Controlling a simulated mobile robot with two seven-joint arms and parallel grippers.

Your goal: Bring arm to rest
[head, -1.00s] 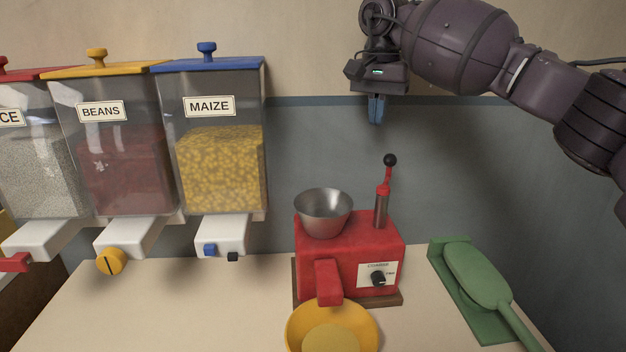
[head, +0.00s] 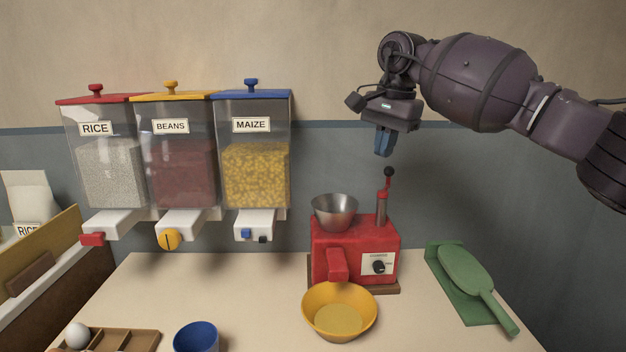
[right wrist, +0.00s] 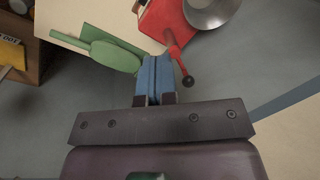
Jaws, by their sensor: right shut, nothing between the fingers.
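My right gripper (head: 384,144) is in the air above the red grinder (head: 352,246), with its blue fingers pointing down and shut on nothing. In the right wrist view its fingers (right wrist: 155,80) are closed together, beside the black knob of the grinder's crank but not visibly holding it. The crank (head: 387,190) stands upright on the grinder, its black knob a little below the fingertips in the head view. My left gripper is not in view.
A yellow bowl (head: 318,307) stands before the grinder. A green scoop (head: 466,274) lies on a green holder at right. Rice, beans and maize dispensers (head: 255,175) hang at left. A blue cup (head: 196,338) and an egg (head: 77,335) in a wooden tray stand at front left.

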